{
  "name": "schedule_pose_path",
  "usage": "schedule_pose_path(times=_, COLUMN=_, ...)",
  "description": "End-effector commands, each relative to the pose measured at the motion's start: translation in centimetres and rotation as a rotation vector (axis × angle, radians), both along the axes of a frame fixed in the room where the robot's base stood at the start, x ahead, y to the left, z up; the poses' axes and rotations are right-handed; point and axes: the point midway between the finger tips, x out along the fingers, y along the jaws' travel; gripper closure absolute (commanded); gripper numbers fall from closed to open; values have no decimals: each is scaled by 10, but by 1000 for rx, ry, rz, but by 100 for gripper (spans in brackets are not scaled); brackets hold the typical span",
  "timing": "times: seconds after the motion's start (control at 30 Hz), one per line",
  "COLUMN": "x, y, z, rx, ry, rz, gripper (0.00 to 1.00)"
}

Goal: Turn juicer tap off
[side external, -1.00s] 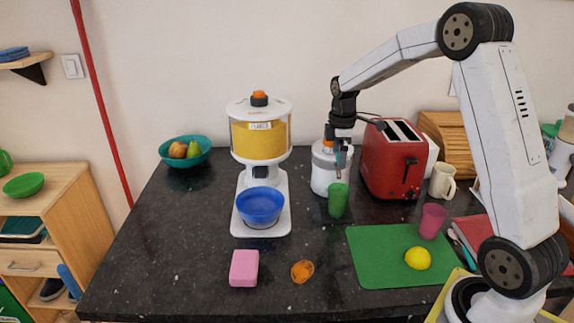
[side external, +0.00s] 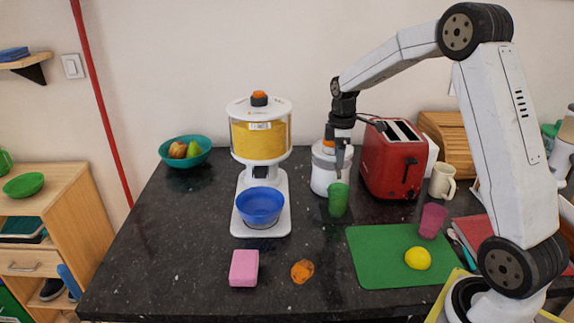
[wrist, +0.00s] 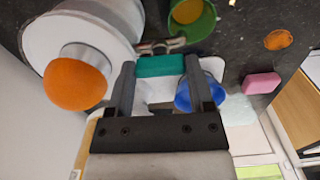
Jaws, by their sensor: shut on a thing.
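The juicer (side external: 322,178) is a white rounded machine with orange on top, left of the toaster. In the wrist view, its white body (wrist: 45,38) and the orange (wrist: 76,84) fill the upper left. A green cup (side external: 338,203) stands in front of it and holds orange juice in the wrist view (wrist: 192,28). My gripper (side external: 340,166) is low at the juicer's front, just above the cup. In the wrist view, my gripper (wrist: 159,68) is shut on the teal tap handle (wrist: 160,66). A metal and red tap part (wrist: 166,46) shows beyond it.
The red toaster (side external: 392,160) stands close to the right of my gripper. A white dispenser (side external: 260,140) with a blue bowl (side external: 260,206) stands to the left. A green board (side external: 385,268) with a lemon (side external: 418,258) lies in front.

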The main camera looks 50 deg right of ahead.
Motion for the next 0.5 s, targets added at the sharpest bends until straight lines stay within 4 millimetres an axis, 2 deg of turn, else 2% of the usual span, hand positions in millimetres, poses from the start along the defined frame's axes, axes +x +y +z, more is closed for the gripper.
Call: schedule_pose_path(times=0.5, x=0, y=0, z=1, rx=1, ry=0, rz=-395, gripper=91)
